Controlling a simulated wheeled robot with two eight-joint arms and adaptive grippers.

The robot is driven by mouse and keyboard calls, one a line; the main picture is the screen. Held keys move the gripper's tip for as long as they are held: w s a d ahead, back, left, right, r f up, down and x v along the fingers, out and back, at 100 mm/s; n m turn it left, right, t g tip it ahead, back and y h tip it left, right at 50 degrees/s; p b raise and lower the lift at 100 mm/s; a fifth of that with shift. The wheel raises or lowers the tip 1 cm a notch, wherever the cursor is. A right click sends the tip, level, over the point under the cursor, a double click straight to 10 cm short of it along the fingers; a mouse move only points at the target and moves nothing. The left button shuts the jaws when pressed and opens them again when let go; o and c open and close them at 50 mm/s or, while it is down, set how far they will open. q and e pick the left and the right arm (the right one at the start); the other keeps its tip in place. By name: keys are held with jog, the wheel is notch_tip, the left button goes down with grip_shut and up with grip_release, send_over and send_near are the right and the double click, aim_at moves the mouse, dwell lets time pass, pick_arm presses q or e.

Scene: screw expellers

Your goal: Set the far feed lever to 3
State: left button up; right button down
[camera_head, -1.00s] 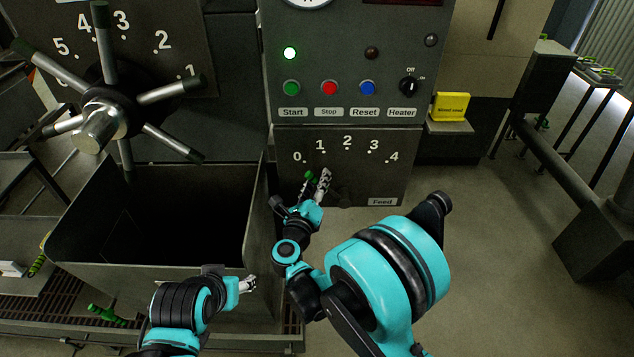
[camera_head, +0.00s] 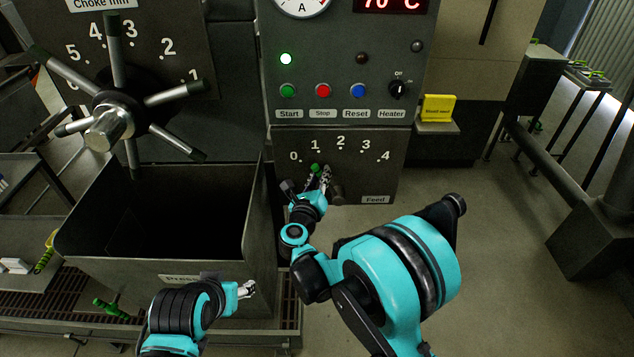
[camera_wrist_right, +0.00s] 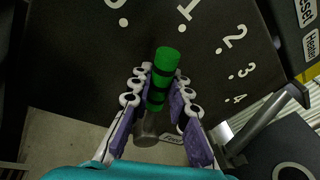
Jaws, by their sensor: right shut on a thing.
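The feed lever's green grip (camera_head: 315,167) stands in front of the feed panel (camera_head: 385,170), which has a scale from 0 to 4. It stands just below the 1, and in the right wrist view the green grip (camera_wrist_right: 160,80) also points toward the 1. My right gripper (camera_head: 322,178) is shut on this grip, with a finger on each side of it. The lever's lower part is partly hidden by my gripper. My left gripper (camera_head: 247,290) is in front of the metal bin, away from the lever; its fingers are too small to read.
A control panel with buttons and a heater knob (camera_head: 398,90) is above the feed scale. A large spoked choke wheel (camera_head: 110,115) is at left above the open bin (camera_head: 75,215). A yellow block (camera_head: 437,108) sits on a shelf.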

jog(key=d+m, duration=0.1)
jog(key=d+r+m+p, duration=0.1)
jog(key=d+m, duration=0.1)
jog(key=d+m+g+y, duration=0.1)
jog(key=d, duration=0.1)
jog(key=shift+d+r+m, duration=0.25)
jog(key=shift+r+m, duration=0.05)
jog(key=shift+m, duration=0.1)
jog(key=shift+d+f+m+y, duration=0.15)
jog(key=shift+d+m+y, duration=0.35)
jog(key=shift+d+m, duration=0.55)
jog(key=shift+d+f+m+g+y, duration=0.15)
jog(key=shift+d+m, duration=0.3)
jog(key=shift+d, duration=0.1)
jog(key=shift+d+f+m+g+y, duration=0.15)
jog(key=shift+d+m, duration=0.25)
jog(key=shift+d, duration=0.15)
jog(key=c, duration=1.4)
grip_release()
